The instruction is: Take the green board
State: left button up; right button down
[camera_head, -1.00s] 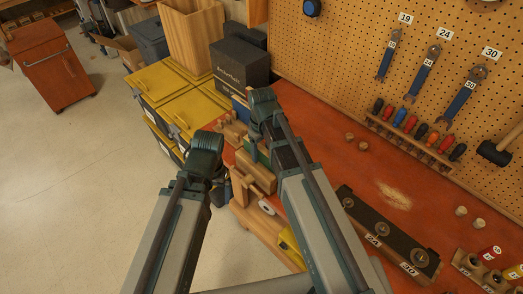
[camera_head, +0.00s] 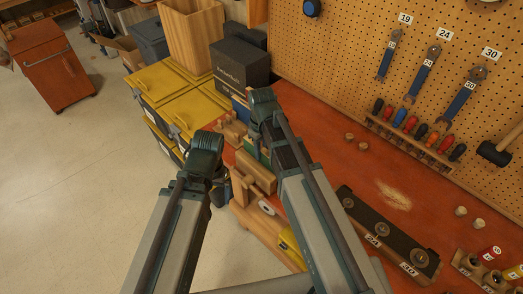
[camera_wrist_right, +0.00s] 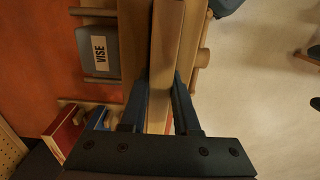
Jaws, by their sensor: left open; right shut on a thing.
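The green board (camera_head: 264,152) shows only as a small green patch by the wooden vise (camera_head: 257,176), partly hidden by my right arm. My right gripper (camera_head: 258,128) is over the vise at the bench's end. In the right wrist view, my right gripper (camera_wrist_right: 160,108) is shut on a tan wooden edge between its dark blue fingers. I take this for the board seen edge-on; its green faces do not show there. My left gripper (camera_head: 220,185) is open and empty, left of the vise, over the floor side.
A "VISE" label (camera_wrist_right: 99,53) sits beside the held piece. A red board (camera_wrist_right: 64,130) and a blue board (camera_wrist_right: 98,118) stand close by. Yellow-lidded bins (camera_head: 165,80) and a black box (camera_head: 240,63) stand behind. The floor (camera_head: 80,200) at left is clear.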

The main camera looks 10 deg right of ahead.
jog(key=shift+r+p, duration=5.4)
jog(key=shift+r, duration=0.1)
jog(key=shift+f, duration=0.1)
